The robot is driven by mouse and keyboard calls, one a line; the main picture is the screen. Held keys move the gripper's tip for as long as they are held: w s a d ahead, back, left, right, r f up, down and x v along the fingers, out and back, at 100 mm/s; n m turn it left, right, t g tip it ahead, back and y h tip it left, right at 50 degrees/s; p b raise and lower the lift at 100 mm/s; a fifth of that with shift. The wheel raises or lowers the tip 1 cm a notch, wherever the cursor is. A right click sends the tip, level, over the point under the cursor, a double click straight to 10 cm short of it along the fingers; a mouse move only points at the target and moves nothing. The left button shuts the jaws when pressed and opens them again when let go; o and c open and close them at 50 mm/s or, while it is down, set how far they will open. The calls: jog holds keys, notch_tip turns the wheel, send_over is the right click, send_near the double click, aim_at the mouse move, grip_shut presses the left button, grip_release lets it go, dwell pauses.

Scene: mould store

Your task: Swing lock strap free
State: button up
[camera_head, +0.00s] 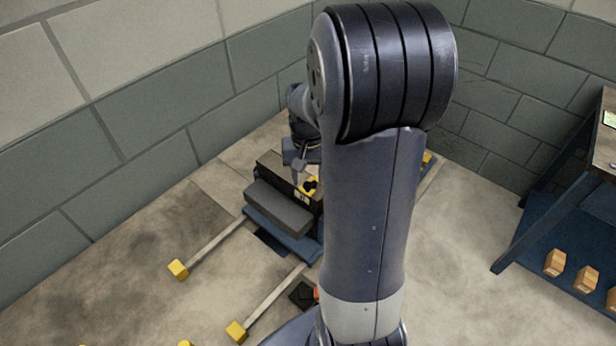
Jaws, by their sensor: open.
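A dark block-shaped mould (278,207) sits on a blue base left of centre, partly hidden behind my arm. My gripper (297,177) points down just above the mould, to the left of the yellow part. It is open, with nothing seen between its fingers. I cannot tell whether a finger touches the mould.
Pale bars with yellow end blocks (178,269) (237,331) run along the floor from the blue base (283,236). Block walls (150,110) close in behind. A blue bench (565,215) with small boxes (587,279) stands right. Floor (460,270) between is clear.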

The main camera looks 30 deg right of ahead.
jog(key=shift+f, duration=0.85)
jog(key=shift+c, duration=0.3)
grip_shut()
